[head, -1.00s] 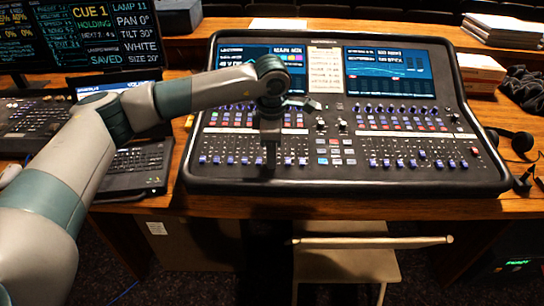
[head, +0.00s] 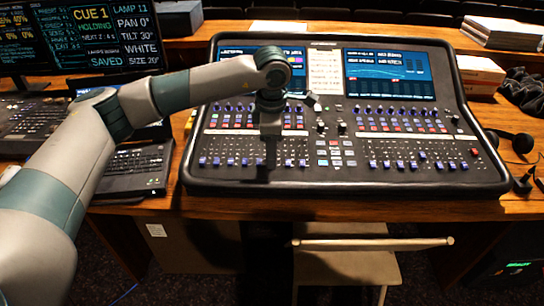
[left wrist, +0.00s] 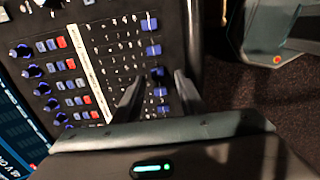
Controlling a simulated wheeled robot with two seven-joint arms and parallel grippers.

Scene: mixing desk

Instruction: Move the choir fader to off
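The mixing desk (head: 345,186) stands on the wooden table, with rows of blue fader caps along its front. My left gripper (head: 266,170) points down over the left fader bank, near the front row. In the left wrist view, its two dark fingers (left wrist: 159,76) are apart, with a blue fader cap (left wrist: 158,72) between or just below the tips. I cannot tell whether they touch it. More caps lie on both sides, such as one nearer the desk's end (left wrist: 151,24). No label is readable, so I cannot tell which fader is choir. My right gripper is not in view.
The desk's raised screens (head: 390,73) stand behind the faders. A laptop (head: 137,168) is close on the left, and headphones (head: 515,145) lie on the right. A wooden chair (head: 345,265) stands in front of the table.

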